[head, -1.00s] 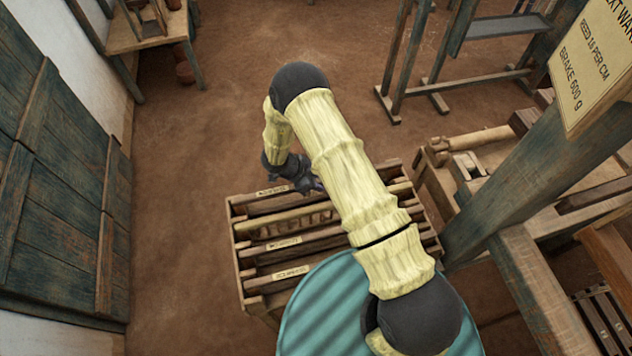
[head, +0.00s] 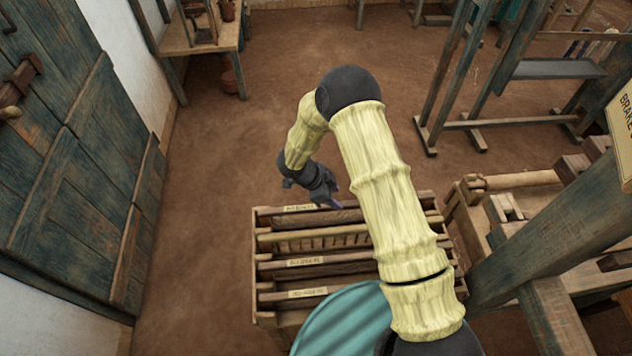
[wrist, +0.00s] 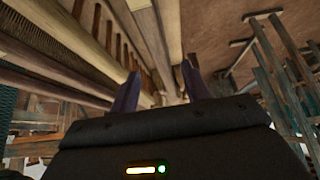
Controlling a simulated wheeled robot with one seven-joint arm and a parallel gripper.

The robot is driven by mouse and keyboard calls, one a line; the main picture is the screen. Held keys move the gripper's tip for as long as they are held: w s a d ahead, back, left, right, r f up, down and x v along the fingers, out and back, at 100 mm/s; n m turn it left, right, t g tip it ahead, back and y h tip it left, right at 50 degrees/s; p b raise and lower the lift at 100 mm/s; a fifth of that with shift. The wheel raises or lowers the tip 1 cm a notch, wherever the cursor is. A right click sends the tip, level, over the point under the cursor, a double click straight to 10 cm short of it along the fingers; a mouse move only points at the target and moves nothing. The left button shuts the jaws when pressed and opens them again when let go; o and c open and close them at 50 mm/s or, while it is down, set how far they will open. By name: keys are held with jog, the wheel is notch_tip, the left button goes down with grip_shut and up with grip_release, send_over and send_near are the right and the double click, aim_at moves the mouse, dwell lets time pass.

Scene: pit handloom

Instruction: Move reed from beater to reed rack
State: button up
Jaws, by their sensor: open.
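The reed rack (head: 262,262) is a slatted wooden frame with paper labels, standing below my arm in the head view. Long wooden bars lie across it in rows. A lighter bar with a toothed edge, which looks like a reed (head: 318,240), lies in one of its upper rows. My gripper (head: 334,200) is above the rack's far edge, its fingers open. In the wrist view my gripper (wrist: 158,88) has its two dark fingers apart with nothing between them. Long rack bars (wrist: 150,40) pass just beyond the fingertips. I cannot make out the beater.
The loom's thick wooden frame (head: 560,250) stands close at the right. A wooden stand (head: 455,80) is at the back right. A small table (head: 205,40) is at the back left, and a blue-green panelled door (head: 85,170) is at the left. Bare floor (head: 270,110) lies behind the rack.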

jog(key=b+v, duration=0.1)
jog(key=v, duration=0.9)
jog(key=shift+a+r, duration=0.15)
jog(key=shift+r, duration=0.05)
